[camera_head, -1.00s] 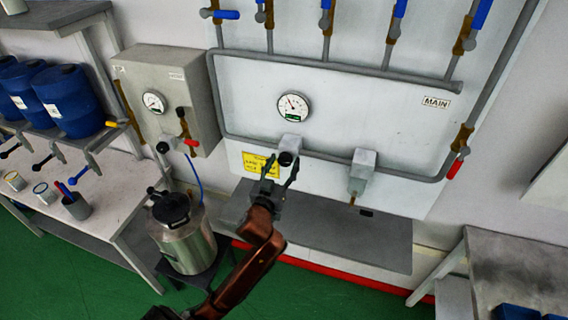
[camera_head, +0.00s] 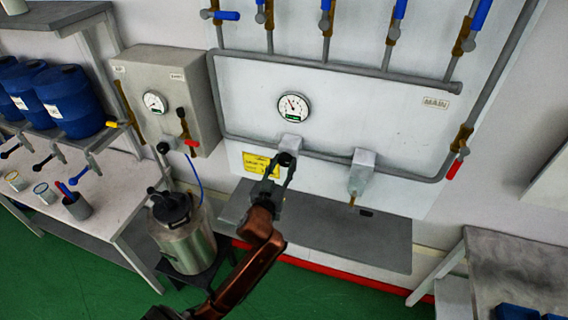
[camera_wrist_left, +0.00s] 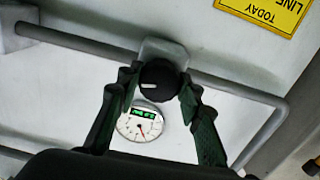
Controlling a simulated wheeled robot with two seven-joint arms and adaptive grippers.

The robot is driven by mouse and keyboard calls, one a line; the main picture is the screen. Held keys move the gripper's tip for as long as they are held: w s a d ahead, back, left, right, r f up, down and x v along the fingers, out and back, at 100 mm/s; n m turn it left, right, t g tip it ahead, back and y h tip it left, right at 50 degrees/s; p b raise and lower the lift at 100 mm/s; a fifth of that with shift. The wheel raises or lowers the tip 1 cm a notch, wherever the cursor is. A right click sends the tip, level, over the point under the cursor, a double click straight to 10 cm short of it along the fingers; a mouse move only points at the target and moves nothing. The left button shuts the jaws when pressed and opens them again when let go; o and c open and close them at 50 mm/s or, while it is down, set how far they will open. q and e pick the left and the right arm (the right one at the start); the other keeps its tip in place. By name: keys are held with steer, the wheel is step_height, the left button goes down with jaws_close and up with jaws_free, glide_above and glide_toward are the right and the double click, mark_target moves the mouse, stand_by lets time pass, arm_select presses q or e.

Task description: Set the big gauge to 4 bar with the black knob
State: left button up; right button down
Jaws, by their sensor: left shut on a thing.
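The big gauge (camera_head: 293,106) is a round white dial with a dark rim on the pale wall panel. Its thin needle points up and slightly left; the numbers are too small to read. The black knob (camera_head: 285,159) sits below it on a grey block. My left gripper (camera_head: 284,168) is at the knob, shut on it from the front. In the left wrist view the fingers of the gripper (camera_wrist_left: 158,86) lie on either side of the knob (camera_wrist_left: 157,81), which has a white mark. The gauge (camera_wrist_left: 139,122) appears upside down between the fingers. My right gripper is not in view.
A second grey block (camera_head: 363,165) with a brass-tipped outlet is to the right. A yellow sign (camera_head: 257,165) is left of the gripper. A grey pipe runs around the panel. A steel canister (camera_head: 184,240) stands lower left, below a small-gauge box (camera_head: 172,92).

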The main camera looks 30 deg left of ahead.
arm_select(q)
steer(key=m+p, duration=0.3)
steer(key=shift+r, duration=0.25)
steer(key=shift+f+m+p, duration=0.2)
steer(key=shift+m+p, duration=0.35)
steer(key=shift+m, duration=0.25)
steer(key=o, duration=1.1)
steer(key=shift+s, duration=0.15)
steer(key=shift+s+d+f, duration=0.1)
steer(key=shift+s, duration=0.2)
steer(key=v, duration=1.1)
